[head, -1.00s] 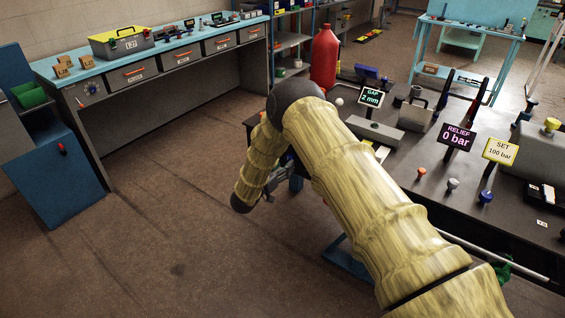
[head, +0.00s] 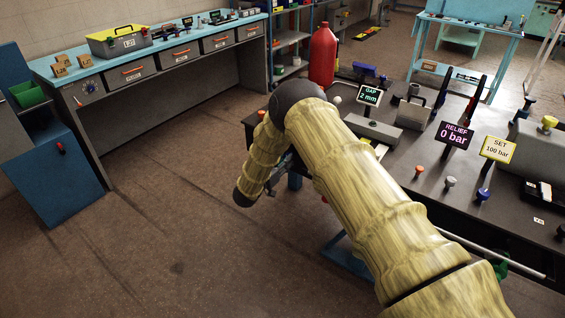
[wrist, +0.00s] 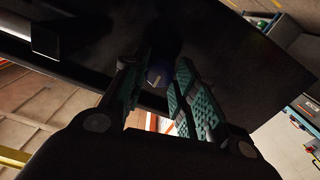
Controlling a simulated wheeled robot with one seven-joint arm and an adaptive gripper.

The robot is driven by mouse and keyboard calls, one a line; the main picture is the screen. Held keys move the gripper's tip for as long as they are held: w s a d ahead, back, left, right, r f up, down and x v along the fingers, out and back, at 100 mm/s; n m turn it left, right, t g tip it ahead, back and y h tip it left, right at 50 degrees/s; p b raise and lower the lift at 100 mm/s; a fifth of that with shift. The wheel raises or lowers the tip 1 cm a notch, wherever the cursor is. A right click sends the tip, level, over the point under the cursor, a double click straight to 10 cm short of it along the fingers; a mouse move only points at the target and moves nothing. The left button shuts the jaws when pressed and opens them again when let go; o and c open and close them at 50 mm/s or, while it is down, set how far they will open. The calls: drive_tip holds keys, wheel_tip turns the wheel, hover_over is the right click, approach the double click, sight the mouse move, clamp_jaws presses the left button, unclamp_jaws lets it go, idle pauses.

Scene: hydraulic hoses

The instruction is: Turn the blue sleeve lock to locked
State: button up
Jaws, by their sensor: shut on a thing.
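The blue sleeve lock (wrist: 161,77) shows in the wrist view as a dark blue rounded part with a short pale mark, at the far end of my fingers. My gripper (wrist: 163,80) has its two teal-padded fingers on either side of it, shut on it. The fingers hide its sides, and shadow makes its lock position hard to read. In the head view my gripper (head: 280,174) is mostly hidden behind my arm, low beside the left end of the dark bench. The sleeve lock cannot be made out there.
The dark bench (head: 425,150) carries a "GAP 2 mm" sign (head: 368,95), a "RELIEF 0 bar" sign (head: 454,134), a "SET 100 bar" sign (head: 498,149) and small knobs. A red bottle (head: 322,57) stands behind. Open floor (head: 170,220) lies to the left.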

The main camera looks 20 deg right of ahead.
drive_tip(key=shift+d+f+m+b, duration=0.1)
drive_tip(key=shift+m+b, duration=0.2)
drive_tip(key=shift+b, duration=0.05)
drive_tip(key=shift+w+d+m+b, duration=0.1)
drive_tip(key=shift+w+m+b, duration=0.05)
drive_tip(key=shift+m+b, duration=7.55)
drive_tip(key=shift+r+m+p, duration=0.25)
drive_tip(key=shift+m+p, duration=0.6)
drive_tip(key=shift+m, duration=0.25)
drive_tip(key=o, duration=1)
drive_tip(key=shift+w+f, duration=0.1)
